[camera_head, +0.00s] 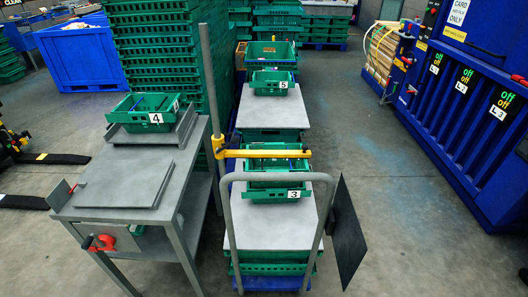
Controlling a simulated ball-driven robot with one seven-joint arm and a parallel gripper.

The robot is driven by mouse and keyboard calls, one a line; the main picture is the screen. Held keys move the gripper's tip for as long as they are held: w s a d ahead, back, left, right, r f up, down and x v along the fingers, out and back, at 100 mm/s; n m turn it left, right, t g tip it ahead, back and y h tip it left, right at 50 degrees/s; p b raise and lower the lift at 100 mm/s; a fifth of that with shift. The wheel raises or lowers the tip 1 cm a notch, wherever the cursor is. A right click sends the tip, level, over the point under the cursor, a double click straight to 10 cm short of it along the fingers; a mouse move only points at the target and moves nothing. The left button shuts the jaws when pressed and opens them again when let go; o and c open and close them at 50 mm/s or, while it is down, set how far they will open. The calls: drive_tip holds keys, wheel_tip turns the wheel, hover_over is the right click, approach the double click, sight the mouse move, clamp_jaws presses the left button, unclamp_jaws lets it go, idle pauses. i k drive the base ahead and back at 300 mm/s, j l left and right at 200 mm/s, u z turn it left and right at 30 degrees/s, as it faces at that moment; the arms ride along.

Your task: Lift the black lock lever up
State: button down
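I cannot clearly make out the black lock lever. A blue cabinet (462,143) at the right has black label plates marked "off" with L1 (435,63), L2 (464,80) and L3 (503,103). A small red-tipped part (519,80) sticks out near L3 at the right edge. A small dark part (522,150) is cut off by the right edge below it; I cannot tell what it is. My gripper is not in view.
A grey table (125,183) with crate 4 (145,112) stands at the left. A trolley with a grey handle (277,177), crate 3 (270,190) and a black panel (346,232) stands at the centre. Floor (415,235) between trolley and cabinet is clear.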

sight(235, 140)
drive_tip(key=i+l, duration=1.55)
drive_tip(key=l, duration=0.25)
drive_tip(key=i+l, duration=0.8)
drive_tip(key=l+u, duration=0.15)
drive_tip(key=u, duration=1.05)
